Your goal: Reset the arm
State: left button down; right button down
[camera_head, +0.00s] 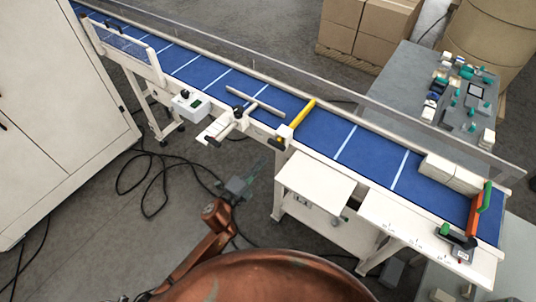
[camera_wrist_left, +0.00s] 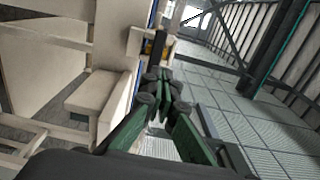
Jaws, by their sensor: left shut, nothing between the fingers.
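My left gripper (camera_head: 254,169) is small in the head view, dark grey with green fingers. It hangs in front of the conveyor, left of the white side table and below the blue belt, over the grey floor. In the left wrist view the green fingers (camera_wrist_left: 160,76) come together at their tips, shut with nothing between them. White conveyor framework lies left of and beyond the fingers. My right gripper is not in view.
The blue conveyor belt (camera_head: 212,79) runs diagonally, with a yellow bar (camera_head: 304,114) across it. A white side table (camera_head: 315,181) stands right of the gripper. Black cables (camera_head: 148,206) lie on the floor.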

pick_arm(q)
jog(key=v, duration=0.6)
jog(key=shift+s+a+f+b, duration=0.2)
jog(key=shift+s+a+b, duration=0.05)
jog(key=shift+b, duration=0.1)
jog(key=shift+f, duration=0.15)
